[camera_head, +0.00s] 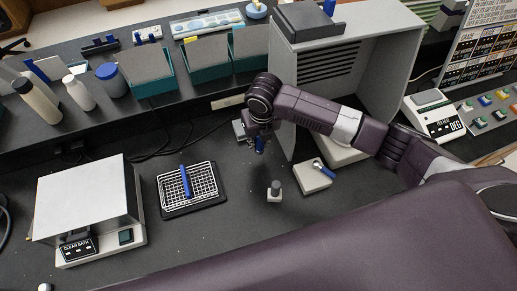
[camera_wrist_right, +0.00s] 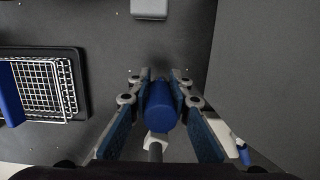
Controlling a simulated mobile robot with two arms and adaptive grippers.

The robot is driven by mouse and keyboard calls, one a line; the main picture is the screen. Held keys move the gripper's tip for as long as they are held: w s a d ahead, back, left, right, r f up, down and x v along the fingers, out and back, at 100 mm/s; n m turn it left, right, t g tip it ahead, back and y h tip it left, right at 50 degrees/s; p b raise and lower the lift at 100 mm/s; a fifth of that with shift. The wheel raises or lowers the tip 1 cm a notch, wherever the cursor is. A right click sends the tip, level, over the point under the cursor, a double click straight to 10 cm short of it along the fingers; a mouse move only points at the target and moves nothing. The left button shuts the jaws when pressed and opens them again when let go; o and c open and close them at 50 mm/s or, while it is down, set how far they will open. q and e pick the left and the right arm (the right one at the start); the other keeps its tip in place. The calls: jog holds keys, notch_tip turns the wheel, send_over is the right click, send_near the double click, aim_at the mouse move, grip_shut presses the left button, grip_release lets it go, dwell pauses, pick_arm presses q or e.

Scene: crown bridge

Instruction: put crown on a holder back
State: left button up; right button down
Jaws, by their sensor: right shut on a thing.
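My right gripper (camera_head: 250,136) hangs over the bench between the wire rack and the grey enclosure. It is shut on a small blue cylindrical piece (camera_head: 260,145). In the right wrist view the blue piece (camera_wrist_right: 161,105) sits between the fingers of my right gripper (camera_wrist_right: 158,90), its round end facing the camera. A pale grey part shows just below it there; I cannot tell whether it belongs to the piece. A small grey holder (camera_head: 275,192) with a short post stands on the bench, nearer than the gripper and slightly right. I cannot make out a crown. My left gripper is out of view.
A wire rack (camera_head: 208,187) on a black tray holds a blue item (camera_head: 185,181). A light block (camera_head: 309,180) with a blue-handled item (camera_head: 324,168) stands right of the holder. The grey enclosure (camera_head: 360,50) rises close behind my right arm. A clean bath (camera_head: 85,200) stands left.

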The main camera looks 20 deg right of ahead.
aim_at(258, 151)
notch_tip(258, 151, down, 5)
jog(key=shift+r+p, duration=0.1)
jog(key=shift+p, duration=0.2)
jog(key=shift+f, duration=0.2)
jog(key=shift+f, duration=0.15)
jog(key=c, duration=1.8)
grip_release()
jog(key=shift+o, duration=0.2)
jog(key=shift+r, duration=0.3)
jog(key=r, duration=0.4)
jog(key=s+r, duration=0.1)
jog(key=r, duration=0.2)
jog(key=r+b, duration=0.1)
jog(key=r, duration=0.3)
jog(key=shift+s+r, duration=0.35)
jog(key=shift+s, duration=0.05)
